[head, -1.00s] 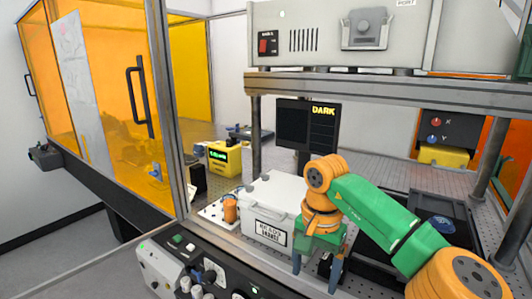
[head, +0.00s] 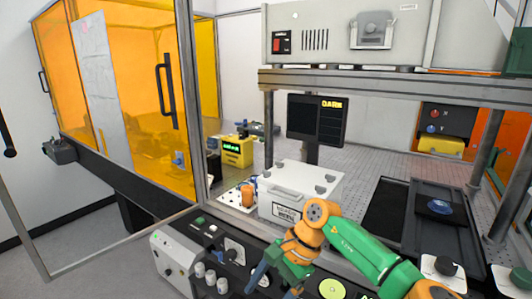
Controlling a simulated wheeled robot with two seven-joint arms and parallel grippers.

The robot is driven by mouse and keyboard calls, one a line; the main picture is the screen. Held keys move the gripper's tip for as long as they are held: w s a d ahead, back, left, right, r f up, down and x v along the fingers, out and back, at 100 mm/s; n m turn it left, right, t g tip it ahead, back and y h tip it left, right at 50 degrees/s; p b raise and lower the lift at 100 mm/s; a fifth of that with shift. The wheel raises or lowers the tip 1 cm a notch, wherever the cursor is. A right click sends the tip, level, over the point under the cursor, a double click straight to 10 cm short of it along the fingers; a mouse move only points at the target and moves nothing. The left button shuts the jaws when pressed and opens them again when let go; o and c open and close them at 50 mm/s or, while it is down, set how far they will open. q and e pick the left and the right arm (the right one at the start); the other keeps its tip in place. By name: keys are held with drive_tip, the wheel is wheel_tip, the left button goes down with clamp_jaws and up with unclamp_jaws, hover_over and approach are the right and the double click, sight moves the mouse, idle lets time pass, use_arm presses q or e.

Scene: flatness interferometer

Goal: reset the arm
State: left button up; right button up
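My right arm (head: 355,250), green and orange, comes in from the lower right in the head view. Its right gripper (head: 272,290) points down over the black control panel at the bottom of the picture. The two blue fingers stand apart, with nothing seen between them. The fingertips are close to or past the bottom edge, so I cannot tell whether they touch the panel. My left gripper is not in view.
Behind the gripper stands a white lidded box (head: 290,180). The control panel (head: 205,238) carries knobs and buttons. A dark tray (head: 390,210) lies right of the box. A steel post (head: 190,100) and an open orange-glazed door (head: 140,110) stand left; a shelf (head: 370,82) spans above.

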drive_tip(key=s+a+f+m+y, duration=0.1)
drive_tip(key=a+f+m+y, duration=0.1)
drive_tip(key=a+m+y, duration=0.45)
drive_tip(key=w+f+m+t+y, duration=0.35)
drive_tip(key=f+m+t, duration=0.3)
drive_tip(key=m, duration=0.95)
drive_tip(key=s+d+f+m+t+h, duration=0.3)
drive_tip(key=d+f+m+h, duration=0.3)
drive_tip(key=f+m, duration=0.5)
drive_tip(key=s+d+f+m+t+h, duration=0.3)
drive_tip(key=d+f+m+h, duration=0.2)
drive_tip(key=d+f+m, duration=0.55)
drive_tip(key=s+d+f+m+g+h, duration=0.1)
drive_tip(key=s+d+f+m+g, duration=0.2)
drive_tip(key=s, duration=0.7)
drive_tip(key=s+d+f+m+g+h, duration=0.2)
drive_tip(key=s+f+m, duration=0.5)
drive_tip(key=s, duration=0.4)
drive_tip(key=s+d+f+m+g+h, duration=0.2)
drive_tip(key=s+d+f+m+g, duration=0.2)
drive_tip(key=s, duration=0.7)
drive_tip(key=shift+s+f+m+g, duration=0.25)
drive_tip(key=shift+f+m+g, duration=0.15)
drive_tip(key=shift+m, duration=0.2)
